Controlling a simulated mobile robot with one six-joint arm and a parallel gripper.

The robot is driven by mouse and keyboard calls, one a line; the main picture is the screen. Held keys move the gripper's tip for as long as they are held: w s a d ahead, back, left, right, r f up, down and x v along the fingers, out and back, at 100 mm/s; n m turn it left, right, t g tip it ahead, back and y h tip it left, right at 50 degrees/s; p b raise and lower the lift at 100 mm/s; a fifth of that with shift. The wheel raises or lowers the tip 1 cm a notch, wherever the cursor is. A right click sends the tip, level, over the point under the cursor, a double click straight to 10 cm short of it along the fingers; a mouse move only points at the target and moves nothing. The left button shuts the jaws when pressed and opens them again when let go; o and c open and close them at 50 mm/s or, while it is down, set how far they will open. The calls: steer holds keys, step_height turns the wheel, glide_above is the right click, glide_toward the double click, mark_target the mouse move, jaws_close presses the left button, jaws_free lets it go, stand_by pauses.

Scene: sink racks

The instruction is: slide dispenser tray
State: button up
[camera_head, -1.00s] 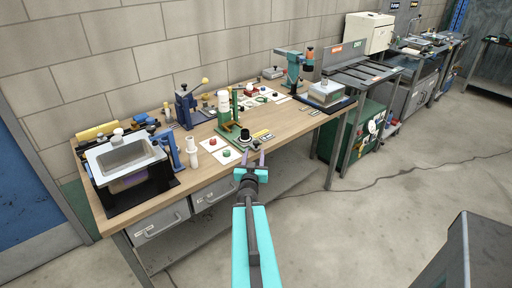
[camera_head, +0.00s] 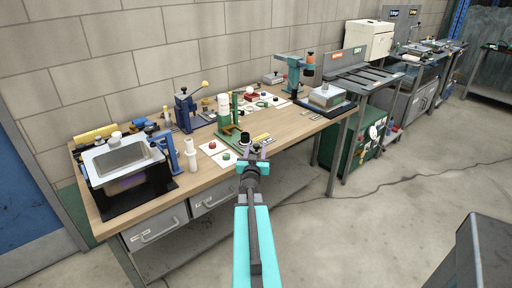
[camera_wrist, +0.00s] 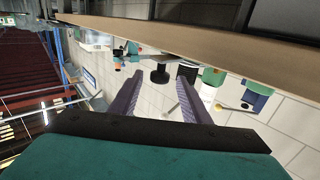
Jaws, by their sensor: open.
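The bench (camera_head: 285,129) carries a green stand (camera_head: 229,128) with white bottle-like cylinders (camera_head: 223,103), which may be the dispenser. A black round knob (camera_head: 245,138) stands at its front, with a flat yellow-and-dark strip (camera_head: 262,138) to the right. I cannot tell which part is the tray. My gripper (camera_head: 255,151) has purple fingers, is open and appears empty, and overlaps the bench's front edge just below the knob. In the wrist view, which looks upside down, my spread fingers (camera_wrist: 158,88) point towards the black knob (camera_wrist: 160,76); the green stand (camera_wrist: 213,76) is to the right.
Left on the bench are a grey basin on a black base (camera_head: 122,160), a blue press (camera_head: 187,110) and white cylinders (camera_head: 190,155). A teal machine (camera_head: 294,75) and a grey tray-like box (camera_head: 327,97) stand right. Drawers (camera_head: 155,228) hang below.

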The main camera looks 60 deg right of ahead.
steer(key=shift+x, duration=1.45)
jaws_close()
